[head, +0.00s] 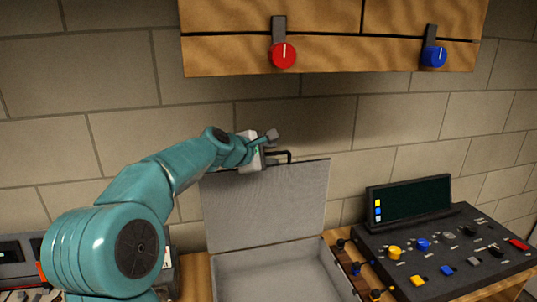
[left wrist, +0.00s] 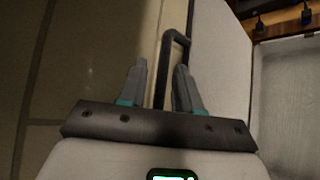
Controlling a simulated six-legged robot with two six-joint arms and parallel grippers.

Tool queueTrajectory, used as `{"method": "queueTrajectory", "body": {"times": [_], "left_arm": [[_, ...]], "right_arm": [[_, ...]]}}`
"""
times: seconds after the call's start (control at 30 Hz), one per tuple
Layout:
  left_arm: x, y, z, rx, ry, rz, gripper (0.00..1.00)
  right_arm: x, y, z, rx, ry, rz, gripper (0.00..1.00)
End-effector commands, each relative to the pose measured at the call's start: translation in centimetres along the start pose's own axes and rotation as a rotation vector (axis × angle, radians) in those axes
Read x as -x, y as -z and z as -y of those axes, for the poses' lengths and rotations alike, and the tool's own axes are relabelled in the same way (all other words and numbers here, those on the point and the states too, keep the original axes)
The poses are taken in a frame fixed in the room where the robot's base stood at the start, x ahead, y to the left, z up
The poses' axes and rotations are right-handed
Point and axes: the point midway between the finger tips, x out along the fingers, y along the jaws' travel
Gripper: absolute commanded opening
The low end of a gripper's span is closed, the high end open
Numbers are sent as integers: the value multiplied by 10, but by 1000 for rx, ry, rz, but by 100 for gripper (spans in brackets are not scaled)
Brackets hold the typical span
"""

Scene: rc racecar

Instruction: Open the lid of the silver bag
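The silver bag (head: 275,275) stands on the wooden table with its lid (head: 265,210) raised upright, and its pale interior shows. A black handle (head: 281,153) sits on the lid's top edge. My left gripper (head: 271,142) is at the handle, at the top of the lid. In the left wrist view the handle (left wrist: 169,62) runs between the two fingers of my left gripper (left wrist: 160,72), with a gap beside the left finger. The lid (left wrist: 220,60) is to the right of the fingers there. My right gripper is not in view.
A dark control console (head: 440,255) with a screen and colored knobs stands right of the bag. A wooden cabinet (head: 340,45) with a red and a blue knob hangs above. A brick wall is close behind the lid. Other equipment (head: 20,262) is at the left.

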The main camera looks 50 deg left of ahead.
Motion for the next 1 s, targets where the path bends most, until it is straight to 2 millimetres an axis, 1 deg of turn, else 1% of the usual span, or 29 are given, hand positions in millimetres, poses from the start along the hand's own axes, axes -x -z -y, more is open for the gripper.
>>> {"method": "queueTrajectory", "body": {"times": [0.17,0.27,0.37,0.6,0.7,0.8,0.9,1.0], "left_arm": [[0,1,1,0,3,-1,36],[6,2,0,-1,0,-2,36],[24,3,0,-1,-2,-2,36],[88,2,1,-2,-5,-3,36],[113,2,1,-2,-4,-4,36],[134,2,1,-1,-4,-4,36],[150,2,0,-1,-3,-3,36],[158,1,0,-1,-1,-2,36]], "right_arm": [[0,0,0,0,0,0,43],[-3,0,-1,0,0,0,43],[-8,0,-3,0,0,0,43],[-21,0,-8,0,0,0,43],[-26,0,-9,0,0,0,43],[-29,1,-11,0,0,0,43],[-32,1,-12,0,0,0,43],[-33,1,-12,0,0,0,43]]}}
